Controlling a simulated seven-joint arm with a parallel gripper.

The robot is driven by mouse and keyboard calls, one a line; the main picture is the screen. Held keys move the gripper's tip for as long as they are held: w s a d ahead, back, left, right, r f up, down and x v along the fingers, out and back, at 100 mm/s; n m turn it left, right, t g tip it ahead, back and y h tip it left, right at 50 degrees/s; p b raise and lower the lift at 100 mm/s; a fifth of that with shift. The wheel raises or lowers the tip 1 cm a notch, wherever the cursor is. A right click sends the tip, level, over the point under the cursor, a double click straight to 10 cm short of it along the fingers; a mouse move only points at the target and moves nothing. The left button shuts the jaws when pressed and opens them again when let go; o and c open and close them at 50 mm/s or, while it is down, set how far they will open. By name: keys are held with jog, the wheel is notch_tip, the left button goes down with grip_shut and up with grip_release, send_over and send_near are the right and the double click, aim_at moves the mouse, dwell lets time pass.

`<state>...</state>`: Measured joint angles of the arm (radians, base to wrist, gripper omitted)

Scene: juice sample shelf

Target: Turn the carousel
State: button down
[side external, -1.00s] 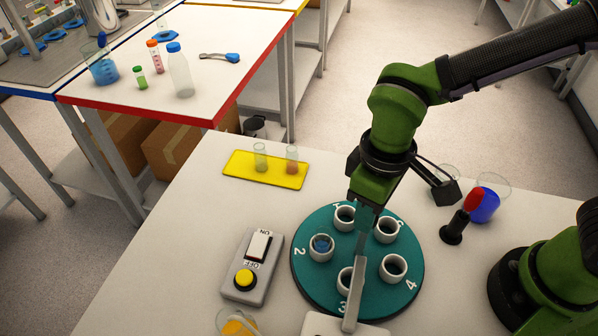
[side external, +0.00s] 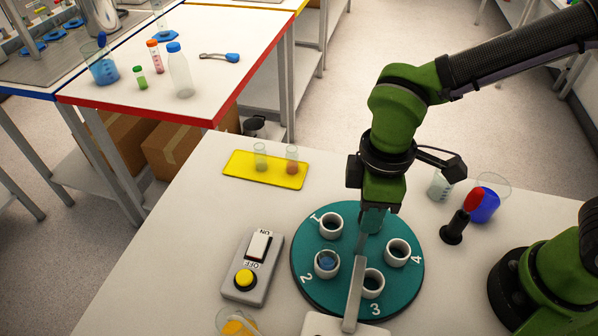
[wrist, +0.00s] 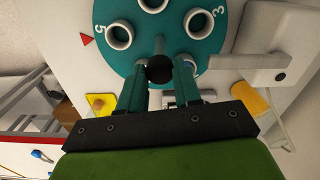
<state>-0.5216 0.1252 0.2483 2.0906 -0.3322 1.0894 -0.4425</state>
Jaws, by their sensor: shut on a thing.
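The carousel (side external: 308,290) is a teal disc on the white table, with white ring holders and numbers around it. In the side view, holders 1 (side external: 331,226) and 2 (side external: 326,264) are at the left, 3 (side external: 372,283) at the front and 4 (side external: 397,252) at the right. Holder 2 has something blue inside. My gripper (side external: 372,222) is low over the carousel's back part and hides some of it. In the wrist view, its teal fingers stand either side of a dark round knob (wrist: 160,70), shut on it.
A grey bar (side external: 355,290) reaches over the carousel's front from a white block. A switch box (side external: 252,268) stands left, a yellow rack (side external: 240,168) with two tubes behind.

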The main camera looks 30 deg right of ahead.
jog(key=shift+r+n, duration=0.1)
jog(key=shift+n, duration=4.5)
jog(key=c, duration=0.8)
grip_release()
notch_tip(320, 180, up, 17)
jog(key=shift+f, duration=0.1)
